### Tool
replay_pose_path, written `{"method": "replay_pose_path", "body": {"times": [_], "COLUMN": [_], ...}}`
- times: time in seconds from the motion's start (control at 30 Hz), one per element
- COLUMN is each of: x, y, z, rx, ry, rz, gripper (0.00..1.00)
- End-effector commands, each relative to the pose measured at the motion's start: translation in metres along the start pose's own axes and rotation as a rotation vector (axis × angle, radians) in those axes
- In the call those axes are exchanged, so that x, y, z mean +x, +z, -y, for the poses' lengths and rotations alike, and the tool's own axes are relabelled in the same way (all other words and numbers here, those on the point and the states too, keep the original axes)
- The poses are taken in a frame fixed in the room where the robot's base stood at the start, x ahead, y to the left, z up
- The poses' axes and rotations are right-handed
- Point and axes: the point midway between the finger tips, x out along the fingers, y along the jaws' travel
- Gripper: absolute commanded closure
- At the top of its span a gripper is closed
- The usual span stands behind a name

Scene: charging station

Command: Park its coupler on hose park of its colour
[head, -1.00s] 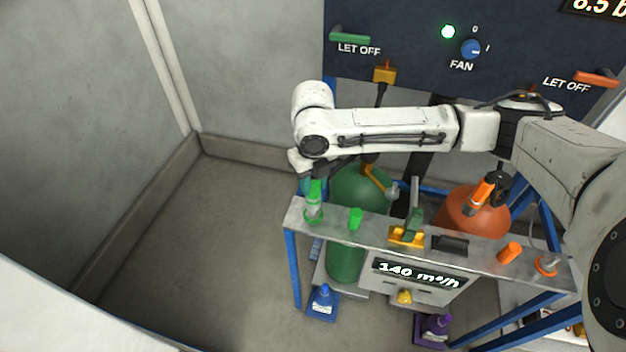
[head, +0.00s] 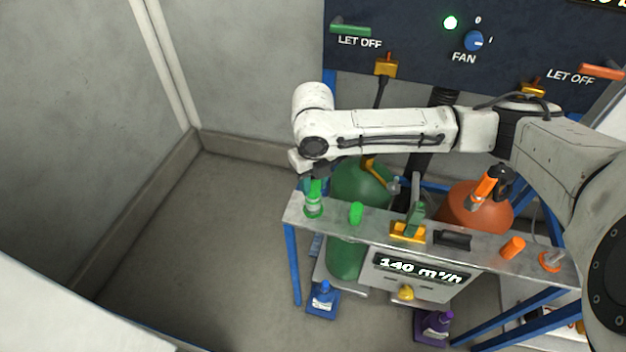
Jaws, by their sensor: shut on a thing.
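A green coupler (head: 314,188) stands roughly upright at the left end of the grey rail. My gripper (head: 315,177) is above it and shut on its top; the fingers are small and partly hidden by my wrist. Directly below is the green hose park (head: 313,212), a green-ringed peg on the rail. The coupler is lined up over the peg and close against it; I cannot tell whether it is fully seated. An orange hose park (head: 551,262) with a bare grey peg is at the rail's right end.
The grey rail (head: 381,232) carries a green cap (head: 356,213), a yellow-based clamp (head: 408,232) and an orange cap (head: 513,247). Green (head: 347,258) and orange (head: 462,213) cylinders stand behind. Blue (head: 324,299) and purple (head: 435,326) bottles are below. Floor at left is clear.

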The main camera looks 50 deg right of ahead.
Motion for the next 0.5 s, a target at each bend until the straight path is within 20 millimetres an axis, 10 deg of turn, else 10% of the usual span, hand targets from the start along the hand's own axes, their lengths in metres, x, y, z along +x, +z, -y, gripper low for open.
{"method": "replay_pose_path", "body": {"times": [0.37,0.4,0.5], "x": [0.0092,0.0082,0.0081], "y": [0.0002,0.0002,0.0002], "z": [0.0000,0.0001,0.0001], "rx": [0.000,0.000,0.000], "ry": [0.000,0.000,0.000], "rz": [0.001,0.001,0.001], "gripper": [1.00,0.64,0.54]}}
